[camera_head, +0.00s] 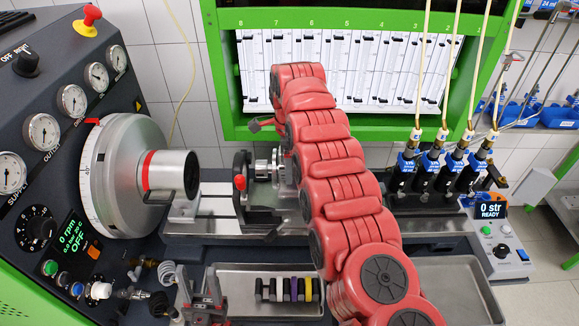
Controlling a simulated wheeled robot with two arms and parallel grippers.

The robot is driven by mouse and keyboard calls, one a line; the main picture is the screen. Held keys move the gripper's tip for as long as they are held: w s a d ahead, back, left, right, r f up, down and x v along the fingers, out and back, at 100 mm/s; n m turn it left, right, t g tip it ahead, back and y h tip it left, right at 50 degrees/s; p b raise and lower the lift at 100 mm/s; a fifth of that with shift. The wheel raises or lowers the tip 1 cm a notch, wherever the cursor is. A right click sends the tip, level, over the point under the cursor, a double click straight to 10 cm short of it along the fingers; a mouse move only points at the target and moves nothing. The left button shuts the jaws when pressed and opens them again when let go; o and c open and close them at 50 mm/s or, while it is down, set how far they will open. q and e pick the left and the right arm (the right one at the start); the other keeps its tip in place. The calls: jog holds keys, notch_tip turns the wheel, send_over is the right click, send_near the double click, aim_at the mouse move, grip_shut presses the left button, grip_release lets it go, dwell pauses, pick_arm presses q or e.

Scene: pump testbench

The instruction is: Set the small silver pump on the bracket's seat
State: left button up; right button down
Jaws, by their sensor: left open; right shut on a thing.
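The small silver pump (263,168) is at the centre, at the black bracket (240,168) with a red knob. My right gripper (279,160) is shut on the pump from its right side; my red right arm hides most of the gripper and part of the pump. The pump is level with the bracket's upper part. I cannot tell whether it touches the seat. My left gripper (200,284) is open and empty at the lower left, in front of the bench, left of the tray.
A large dial drum with a silver cylinder (173,174) stands left of the bracket. A metal tray (235,278) with several coloured pieces lies in front. Black valves (428,170) with hoses stand at right. A green-framed rack (340,65) is behind.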

notch_tip(320, 180, down, 2)
jog(key=shift+p, duration=0.75)
jog(key=shift+d+f+b, duration=0.1)
jog(key=shift+f+b, duration=0.2)
jog(key=shift+f, duration=0.05)
grip_release()
jog(key=shift+r, duration=0.1)
